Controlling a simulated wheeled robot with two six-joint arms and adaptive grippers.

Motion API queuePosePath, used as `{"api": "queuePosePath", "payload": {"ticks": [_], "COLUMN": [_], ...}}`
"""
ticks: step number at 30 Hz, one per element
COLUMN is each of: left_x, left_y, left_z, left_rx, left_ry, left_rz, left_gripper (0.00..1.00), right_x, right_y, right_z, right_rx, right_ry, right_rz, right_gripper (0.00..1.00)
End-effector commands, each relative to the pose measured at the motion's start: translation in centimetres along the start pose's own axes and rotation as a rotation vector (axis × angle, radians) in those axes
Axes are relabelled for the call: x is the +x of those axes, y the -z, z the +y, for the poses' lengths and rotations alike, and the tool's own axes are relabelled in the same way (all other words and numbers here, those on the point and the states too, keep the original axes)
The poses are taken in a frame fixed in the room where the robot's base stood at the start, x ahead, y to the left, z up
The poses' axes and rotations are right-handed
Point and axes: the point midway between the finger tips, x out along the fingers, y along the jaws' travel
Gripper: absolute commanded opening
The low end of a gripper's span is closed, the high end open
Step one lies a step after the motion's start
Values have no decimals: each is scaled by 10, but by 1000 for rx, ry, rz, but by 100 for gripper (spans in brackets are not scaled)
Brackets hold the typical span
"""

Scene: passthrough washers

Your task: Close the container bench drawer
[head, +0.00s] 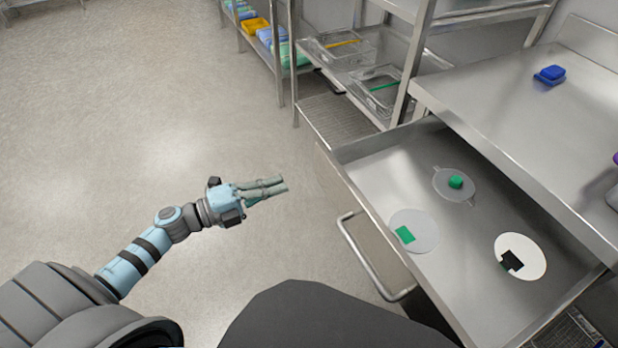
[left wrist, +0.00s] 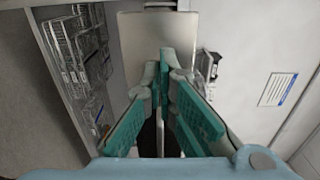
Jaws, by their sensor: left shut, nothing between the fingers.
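The container bench drawer (head: 368,168) is pulled out from under the steel bench at the right of the head view. Its bar handle (head: 367,262) is on the front face, toward my side. Inside the drawer lie a round lid with a green knob (head: 455,183), a pale disc with a green square (head: 418,236) and a white disc with a black square (head: 533,258). My left gripper (head: 283,187) is shut and empty, in the air left of the drawer, apart from the handle. Its teal finger pads (left wrist: 166,60) meet at the tips in the left wrist view. My right gripper is not in view.
The steel bench top (head: 520,110) overhangs the drawer, with a blue block (head: 549,75) on it. A wire shelf rack with baskets (head: 340,48) stands behind the drawer. The floor (head: 130,120) on the left is clear.

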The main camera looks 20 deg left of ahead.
Motion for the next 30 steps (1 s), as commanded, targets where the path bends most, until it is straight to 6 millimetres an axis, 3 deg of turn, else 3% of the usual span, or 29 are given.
{"api": "queuePosePath", "payload": {"ticks": [6, 12, 18, 30], "left_x": [47, 78, 88, 88], "left_y": [-1, -1, -1, -2], "left_z": [-1, 0, 1, 0], "left_rx": [-3, -5, -5, -4], "left_ry": [5, 2, 0, 0], "left_rz": [-4, -5, -4, -9], "left_gripper": [0, 0, 0, 0], "right_x": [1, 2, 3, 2], "right_y": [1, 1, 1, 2], "right_z": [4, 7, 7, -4], "right_rx": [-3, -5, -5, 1], "right_ry": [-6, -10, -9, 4], "right_rz": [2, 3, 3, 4], "right_gripper": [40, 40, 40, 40]}}
